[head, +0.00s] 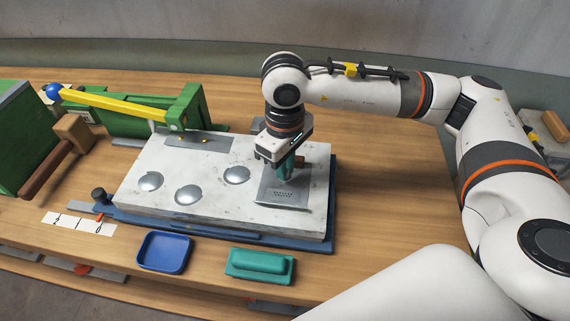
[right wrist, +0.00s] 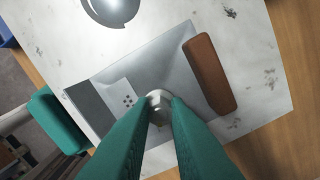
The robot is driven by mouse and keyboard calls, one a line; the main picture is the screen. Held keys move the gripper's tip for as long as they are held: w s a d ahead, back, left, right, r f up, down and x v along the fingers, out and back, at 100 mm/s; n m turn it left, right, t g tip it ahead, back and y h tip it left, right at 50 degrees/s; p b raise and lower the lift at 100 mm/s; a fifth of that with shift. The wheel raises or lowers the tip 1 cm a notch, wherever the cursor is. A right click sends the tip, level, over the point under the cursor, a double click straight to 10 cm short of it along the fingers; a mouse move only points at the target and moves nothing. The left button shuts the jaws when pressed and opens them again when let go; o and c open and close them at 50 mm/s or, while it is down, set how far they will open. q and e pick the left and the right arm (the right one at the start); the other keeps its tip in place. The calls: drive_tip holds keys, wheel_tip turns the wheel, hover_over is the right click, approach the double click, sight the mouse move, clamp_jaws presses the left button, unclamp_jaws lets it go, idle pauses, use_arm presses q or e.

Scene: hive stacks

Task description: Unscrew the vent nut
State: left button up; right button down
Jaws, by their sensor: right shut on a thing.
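The vent nut (right wrist: 158,98) is a small pale hex nut on a grey metal vent plate (head: 283,196). The plate lies on the right part of a white slab (head: 215,211) and also shows in the right wrist view (right wrist: 180,62). My right gripper (right wrist: 160,110) points down at the plate with its green fingers shut on the nut, one on each side. In the head view the right gripper (head: 283,178) hides the nut. I cannot tell how far the nut is turned. My left gripper is not in view.
A brown block (right wrist: 209,74) lies on the plate beside the nut. Silver domes (head: 188,194) sit on the slab. A blue tray (head: 164,252) and a teal block with a handle (head: 260,265) stand in front. A green lever press (head: 178,118) and a mallet (head: 62,150) are at left.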

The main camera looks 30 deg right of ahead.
drive_tip(key=shift+r+p, duration=0.35)
drive_tip(key=shift+r, duration=0.45)
wheel_tip(320, 180, up, 10)
drive_tip(key=p, duration=0.4)
idle(1.1)
